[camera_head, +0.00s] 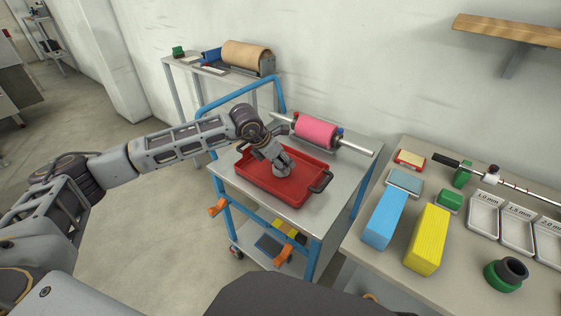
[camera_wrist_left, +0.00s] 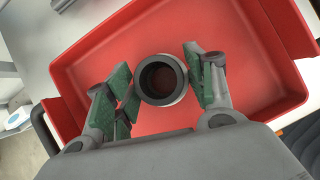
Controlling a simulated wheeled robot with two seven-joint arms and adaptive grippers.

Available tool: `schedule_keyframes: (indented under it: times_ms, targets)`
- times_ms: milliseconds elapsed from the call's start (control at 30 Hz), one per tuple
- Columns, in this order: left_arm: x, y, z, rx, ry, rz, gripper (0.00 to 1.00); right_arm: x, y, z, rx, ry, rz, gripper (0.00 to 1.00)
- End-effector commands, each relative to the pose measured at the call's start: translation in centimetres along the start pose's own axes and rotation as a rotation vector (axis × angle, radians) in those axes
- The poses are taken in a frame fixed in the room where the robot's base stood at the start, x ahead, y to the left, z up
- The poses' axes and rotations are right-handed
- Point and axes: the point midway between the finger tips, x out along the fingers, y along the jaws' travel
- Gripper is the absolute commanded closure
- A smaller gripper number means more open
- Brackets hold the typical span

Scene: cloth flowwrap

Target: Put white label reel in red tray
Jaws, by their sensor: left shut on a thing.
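Gripper and reel are over the middle of the red tray (camera_head: 257,174), which fills much of the left wrist view (camera_wrist_left: 107,58). I cannot tell whether the reel touches the tray floor. In the head view the gripper mostly hides the reel. The tray stands on a grey cart top and looks otherwise empty. My right gripper is not in view.
A pink roll (camera_head: 316,131) on a metal bar lies behind the tray. The cart has a blue frame (camera_head: 210,104). The bench at right holds a blue block (camera_head: 385,217), a yellow block (camera_head: 427,240), a green ring (camera_head: 506,274) and small labelled trays (camera_head: 516,228).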

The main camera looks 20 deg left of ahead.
Motion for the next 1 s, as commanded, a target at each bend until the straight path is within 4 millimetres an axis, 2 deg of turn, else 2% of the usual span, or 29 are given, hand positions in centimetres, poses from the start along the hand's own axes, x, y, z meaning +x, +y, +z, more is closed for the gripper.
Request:
schedule_keyframes:
  times_ms: [233, 267, 433, 1000]
  targets:
    - [0.22, -0.01, -0.12, 0.0, 0.0, 0.0, 0.71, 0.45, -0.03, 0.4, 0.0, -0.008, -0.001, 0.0]
    - [0.23, -0.01, -0.14, 0.0, 0.0, 0.0, 0.44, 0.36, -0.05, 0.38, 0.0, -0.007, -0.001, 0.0]
    - [0.17, -0.01, -0.1, 0.0, 0.0, 0.0, 0.24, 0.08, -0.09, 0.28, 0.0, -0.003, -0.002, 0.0]
    - [-0.35, 0.02, 0.07, 0.0, -0.001, 0.0, 0.24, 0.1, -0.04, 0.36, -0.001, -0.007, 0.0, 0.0]
